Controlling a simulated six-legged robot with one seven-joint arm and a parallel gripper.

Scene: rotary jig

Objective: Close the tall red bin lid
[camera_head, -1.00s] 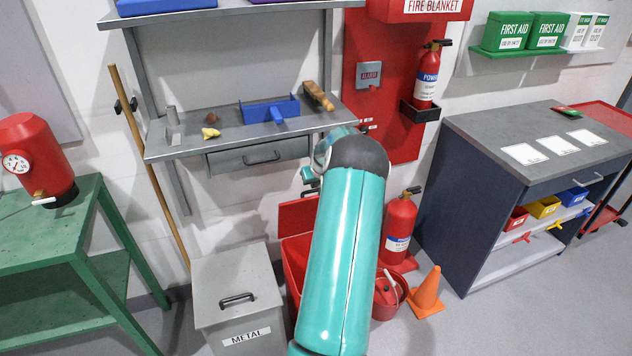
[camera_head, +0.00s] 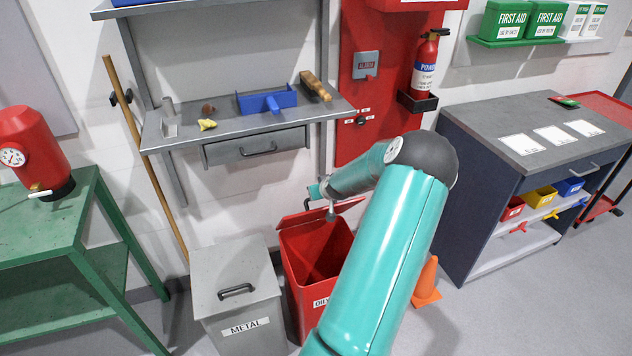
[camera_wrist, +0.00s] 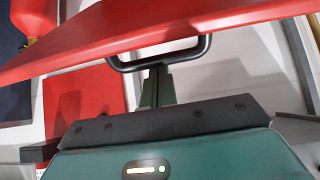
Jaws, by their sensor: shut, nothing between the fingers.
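The tall red bin (camera_head: 298,262) stands right of the grey metal bin, its dark inside showing. Its red lid (camera_head: 346,208) is raised at the back, seen nearly edge-on, partly hidden by my arm. In the wrist view the lid (camera_wrist: 190,25) crosses the top as a tilted red slab, with a black bar handle (camera_wrist: 160,60) on its outer face. My gripper (camera_wrist: 157,86) is shut and empty, its fingers by that handle; I cannot tell whether they touch it. In the head view my gripper is small and partly hidden at the lid's upper side.
The grey metal bin (camera_head: 218,292) stands close on the left. A grey shelf with a drawer (camera_head: 257,148) is above and behind. An orange cone (camera_head: 427,284) and a dark workbench (camera_head: 482,205) stand right. A green table (camera_head: 45,222) is far left.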

